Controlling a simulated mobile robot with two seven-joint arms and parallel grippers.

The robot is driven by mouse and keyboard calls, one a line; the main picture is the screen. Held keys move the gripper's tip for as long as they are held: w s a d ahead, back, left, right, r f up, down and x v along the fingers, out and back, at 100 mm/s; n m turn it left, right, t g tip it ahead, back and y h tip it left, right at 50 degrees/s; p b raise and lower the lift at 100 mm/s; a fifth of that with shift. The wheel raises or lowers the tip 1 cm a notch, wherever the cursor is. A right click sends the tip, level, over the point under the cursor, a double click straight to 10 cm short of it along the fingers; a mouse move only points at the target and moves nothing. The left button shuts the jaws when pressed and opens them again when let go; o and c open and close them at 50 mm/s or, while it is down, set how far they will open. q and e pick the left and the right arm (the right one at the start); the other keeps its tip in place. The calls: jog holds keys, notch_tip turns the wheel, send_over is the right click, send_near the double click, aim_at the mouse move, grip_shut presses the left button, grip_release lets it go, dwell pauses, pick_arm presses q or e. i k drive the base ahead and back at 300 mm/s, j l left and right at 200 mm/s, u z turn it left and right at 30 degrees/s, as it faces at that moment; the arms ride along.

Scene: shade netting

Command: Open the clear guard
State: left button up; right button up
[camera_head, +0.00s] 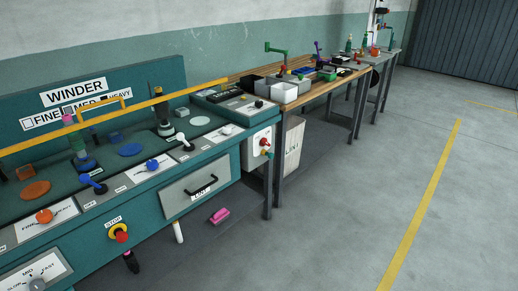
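A long yellow bar (140,104) runs slantwise across the front of the teal winder bench, from the left picture edge to the bench's right end. A yellow handle (101,101) stands on it, below the WINDER sign. The bar looks like the edge of the clear guard; its transparent pane is hard to make out, so I cannot tell exactly how it lies. Spools and coloured discs show around and below the bar. Neither of my grippers is in view.
The winder bench (110,222) has levers, a red stop button (120,234) and a drawer (196,187). A pink object (219,215) lies on the floor below. A wooden workbench (322,92) with tools stands beyond. The floor at right is clear.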

aim_at(83, 124)
jog(key=i+l, duration=0.15)
jog(key=i, duration=0.3)
jog(key=i+l, duration=0.1)
jog(key=i, duration=0.3)
jog(key=i+l, duration=0.15)
jog(key=i, duration=0.3)
jog(key=j+u, duration=0.05)
